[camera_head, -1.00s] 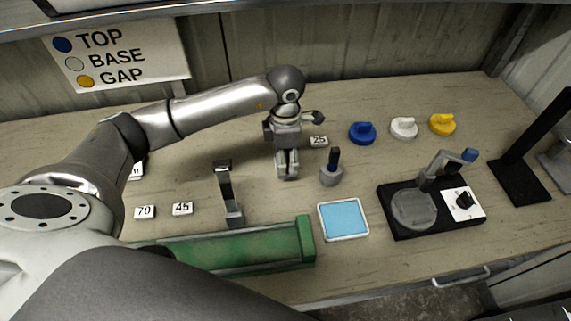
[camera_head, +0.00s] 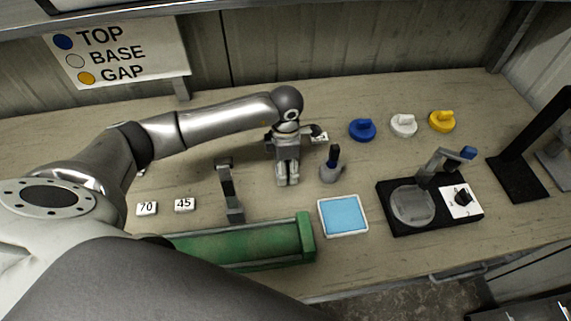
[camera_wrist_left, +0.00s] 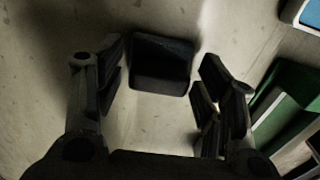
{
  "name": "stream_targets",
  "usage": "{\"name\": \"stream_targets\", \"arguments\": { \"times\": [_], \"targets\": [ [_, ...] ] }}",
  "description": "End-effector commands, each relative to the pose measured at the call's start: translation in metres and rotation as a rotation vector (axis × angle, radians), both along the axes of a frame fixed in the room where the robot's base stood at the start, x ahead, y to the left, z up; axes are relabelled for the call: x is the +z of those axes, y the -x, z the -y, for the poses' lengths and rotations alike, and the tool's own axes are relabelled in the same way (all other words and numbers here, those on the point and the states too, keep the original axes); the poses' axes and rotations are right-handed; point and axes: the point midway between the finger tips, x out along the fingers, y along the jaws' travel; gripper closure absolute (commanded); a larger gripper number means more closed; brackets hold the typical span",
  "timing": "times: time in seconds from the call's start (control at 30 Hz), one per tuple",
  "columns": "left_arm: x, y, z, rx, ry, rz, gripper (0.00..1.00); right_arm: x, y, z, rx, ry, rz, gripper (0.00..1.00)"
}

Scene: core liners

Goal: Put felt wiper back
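A grey round piece with a dark upright handle (camera_head: 331,171), which looks like the felt wiper, stands on the bench. My left gripper (camera_head: 287,180) points down just left of it in the head view, low over the bench. In the left wrist view, the fingers (camera_wrist_left: 162,100) are spread apart. A dark block (camera_wrist_left: 162,66) shows between and beyond them, with thin gaps at its sides; I cannot tell whether it is the wiper's handle. My right gripper is not in view.
A green trough (camera_head: 240,244) lies in front, with an upright dark bracket (camera_head: 231,195) behind it. A blue pad (camera_head: 343,216) and black fixture (camera_head: 430,225) lie to the right. Blue (camera_head: 362,129), white (camera_head: 403,125) and yellow (camera_head: 441,121) caps sit behind.

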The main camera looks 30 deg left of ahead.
Motion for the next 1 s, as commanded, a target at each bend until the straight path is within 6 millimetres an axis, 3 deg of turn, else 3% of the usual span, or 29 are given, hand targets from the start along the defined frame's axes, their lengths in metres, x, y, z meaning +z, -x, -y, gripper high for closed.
{"name": "stream_targets", "arguments": {
  "times": [0.43,0.8,1.0],
  "targets": [
    [0.009,-0.002,0.0,-0.001,0.001,0.005,0.34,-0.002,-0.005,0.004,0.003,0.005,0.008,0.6],
    [0.086,-0.002,0.0,-0.001,0.0,0.008,0.34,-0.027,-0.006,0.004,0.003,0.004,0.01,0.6],
    [0.114,-0.001,0.0,-0.001,0.0,0.004,0.34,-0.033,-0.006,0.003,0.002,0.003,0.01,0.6]
  ]
}}
